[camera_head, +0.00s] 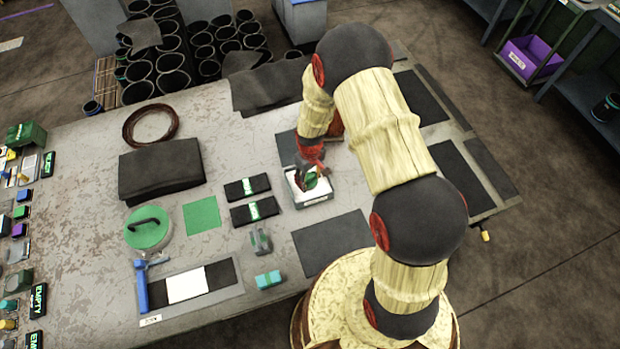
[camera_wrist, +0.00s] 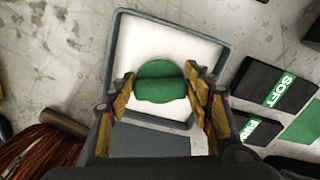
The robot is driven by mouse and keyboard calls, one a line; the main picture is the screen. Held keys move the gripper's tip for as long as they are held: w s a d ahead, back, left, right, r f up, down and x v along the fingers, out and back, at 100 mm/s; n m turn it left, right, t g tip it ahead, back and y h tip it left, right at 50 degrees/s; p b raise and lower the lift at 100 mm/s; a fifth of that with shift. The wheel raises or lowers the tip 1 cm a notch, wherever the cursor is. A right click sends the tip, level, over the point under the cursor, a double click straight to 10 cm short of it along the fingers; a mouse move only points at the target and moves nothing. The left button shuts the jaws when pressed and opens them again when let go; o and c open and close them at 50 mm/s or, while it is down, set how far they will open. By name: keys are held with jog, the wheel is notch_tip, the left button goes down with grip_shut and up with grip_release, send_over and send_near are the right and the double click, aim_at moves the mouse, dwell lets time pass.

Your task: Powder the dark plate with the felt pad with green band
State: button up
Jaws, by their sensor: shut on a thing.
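My gripper (camera_head: 308,178) is shut on a green, rounded piece (camera_wrist: 161,82), which looks like the felt pad with green band. The pad is inside the outline of a shallow white-floored tray (camera_wrist: 113,50) with a grey rim. I cannot tell whether it touches the white floor. The fingers hide its sides. In the head view the tray (camera_head: 319,200) stands under my gripper. A flat dark plate (camera_head: 287,150) lies just behind the tray, and another dark plate (camera_head: 331,243) lies in front of it. I cannot tell which one the task names.
Two black pads (camera_head: 247,187) with green labels and a green square (camera_head: 201,216) lie left of the tray. A round green-lidded pot (camera_head: 148,228), a blue-handled tool (camera_head: 142,288), a grey holder (camera_head: 261,241) and a teal block (camera_head: 268,280) stand nearby. Reddish-brown strands (camera_wrist: 40,150) lie close to my gripper.

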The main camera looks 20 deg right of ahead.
aim_at(310, 178)
jog(key=shift+s, duration=0.1)
dwell(0.3)
jog(key=shift+r+p, duration=2.1)
jog(key=shift+r, duration=1.4)
jog(key=shift+f, duration=0.1)
